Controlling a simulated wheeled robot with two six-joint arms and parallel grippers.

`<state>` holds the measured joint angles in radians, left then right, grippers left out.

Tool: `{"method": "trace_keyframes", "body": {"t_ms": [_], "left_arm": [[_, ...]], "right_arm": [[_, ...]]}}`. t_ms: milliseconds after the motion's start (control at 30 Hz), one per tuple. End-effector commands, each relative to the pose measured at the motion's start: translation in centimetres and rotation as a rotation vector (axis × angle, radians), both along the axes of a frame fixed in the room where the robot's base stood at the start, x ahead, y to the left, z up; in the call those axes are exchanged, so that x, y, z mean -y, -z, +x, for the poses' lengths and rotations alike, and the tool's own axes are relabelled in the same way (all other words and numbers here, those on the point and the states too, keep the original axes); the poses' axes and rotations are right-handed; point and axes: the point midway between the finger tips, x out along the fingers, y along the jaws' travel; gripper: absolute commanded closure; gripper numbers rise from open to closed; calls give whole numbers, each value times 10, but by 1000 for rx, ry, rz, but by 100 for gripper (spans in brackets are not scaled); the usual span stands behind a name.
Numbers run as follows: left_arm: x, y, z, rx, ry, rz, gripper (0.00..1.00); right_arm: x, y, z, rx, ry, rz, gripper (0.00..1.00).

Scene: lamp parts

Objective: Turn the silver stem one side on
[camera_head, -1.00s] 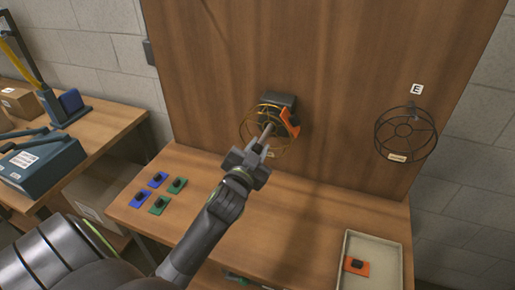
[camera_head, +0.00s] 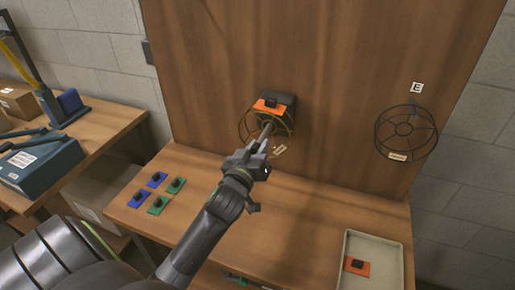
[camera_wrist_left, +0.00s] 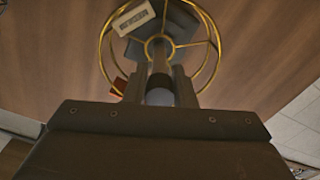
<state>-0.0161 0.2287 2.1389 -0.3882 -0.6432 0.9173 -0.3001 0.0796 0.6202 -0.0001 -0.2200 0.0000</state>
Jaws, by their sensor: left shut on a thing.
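The silver stem (camera_head: 267,129) points out from the wooden panel, at the centre of a gold wire cage (camera_head: 241,121). My left gripper (camera_head: 262,140) is shut on the stem's outer end. In the left wrist view the stem (camera_wrist_left: 159,62) runs from the cage's hub down between the two fingers (camera_wrist_left: 160,88). An orange plate with a black knob (camera_head: 270,105) sits at the top of the cage, and a pale label (camera_head: 281,150) at its lower right. A dark block (camera_head: 288,98) is behind the cage, partly hidden. My right gripper does not show.
A black wire cage (camera_head: 405,133) hangs at right under a sign marked E (camera_head: 416,88). A pale tray (camera_head: 347,282) on the bench holds an orange plate (camera_head: 356,265). Blue and green plates (camera_head: 157,180) lie at bench left. The bench middle is clear.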

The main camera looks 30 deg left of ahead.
Motion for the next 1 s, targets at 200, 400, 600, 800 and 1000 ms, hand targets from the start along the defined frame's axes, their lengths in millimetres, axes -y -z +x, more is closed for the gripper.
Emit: {"method": "trace_keyframes", "body": {"t_ms": [200, 400, 600, 800, 1000], "left_arm": [[0, 1, 0, 15, -1, -68, 99], [0, 1, 0, 20, -1, -90, 99], [0, 1, 0, 21, -1, -92, 99], [0, 1, 0, 20, -1, -91, 70], [0, 0, 0, 21, -1, -90, 55]], "right_arm": [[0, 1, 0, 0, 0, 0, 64], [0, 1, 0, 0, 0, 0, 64], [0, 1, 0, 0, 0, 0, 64], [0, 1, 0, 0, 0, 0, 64], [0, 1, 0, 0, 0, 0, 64]]}}
